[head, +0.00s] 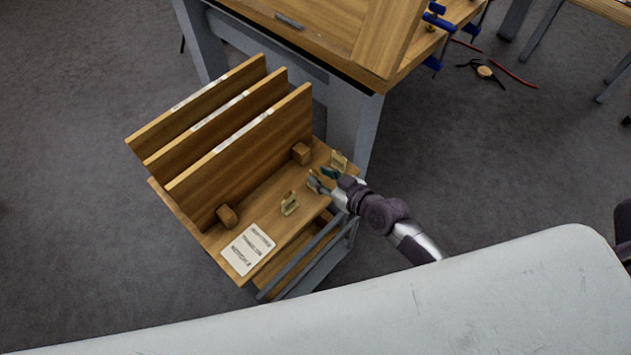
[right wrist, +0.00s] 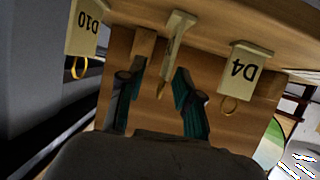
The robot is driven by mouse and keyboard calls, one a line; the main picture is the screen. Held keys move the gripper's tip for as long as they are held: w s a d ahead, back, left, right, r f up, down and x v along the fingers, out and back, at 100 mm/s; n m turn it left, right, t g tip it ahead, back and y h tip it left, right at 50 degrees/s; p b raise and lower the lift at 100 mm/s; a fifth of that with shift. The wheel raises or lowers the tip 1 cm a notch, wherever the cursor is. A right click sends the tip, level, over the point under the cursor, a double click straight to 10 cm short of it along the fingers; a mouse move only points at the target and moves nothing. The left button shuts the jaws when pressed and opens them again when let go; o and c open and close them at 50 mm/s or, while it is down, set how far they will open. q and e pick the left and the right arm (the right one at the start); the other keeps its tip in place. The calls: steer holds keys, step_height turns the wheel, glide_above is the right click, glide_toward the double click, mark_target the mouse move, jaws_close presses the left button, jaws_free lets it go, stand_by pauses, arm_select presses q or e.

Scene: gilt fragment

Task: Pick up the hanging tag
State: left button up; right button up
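My right gripper (head: 321,180) is over the front strip of the wooden rack. In the right wrist view its two teal-padded fingers (right wrist: 157,82) are open. A cream tag (right wrist: 177,38), seen nearly edge-on, shows between and beyond them, with a brass ring at its end. I cannot tell whether a finger touches it. A tag marked D10 (right wrist: 85,32) is on the left and one marked D4 (right wrist: 246,66) on the right, both upside down with brass rings. The head view shows one pale tag (head: 290,203) left of the gripper and another (head: 339,160) just beyond it. My left gripper is out of view.
The rack (head: 205,232) has several upright wooden boards (head: 250,140), small wooden blocks (head: 301,153) and a printed card (head: 247,249). A workbench (head: 320,30) stands behind it. Open floor lies to the left.

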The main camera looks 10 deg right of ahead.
mark_target(316, 176)
steer(key=x, duration=0.5)
steer(key=shift+s+a, duration=0.15)
steer(key=shift+a, duration=0.1)
steer(key=shift+r, duration=0.1)
jaws_close()
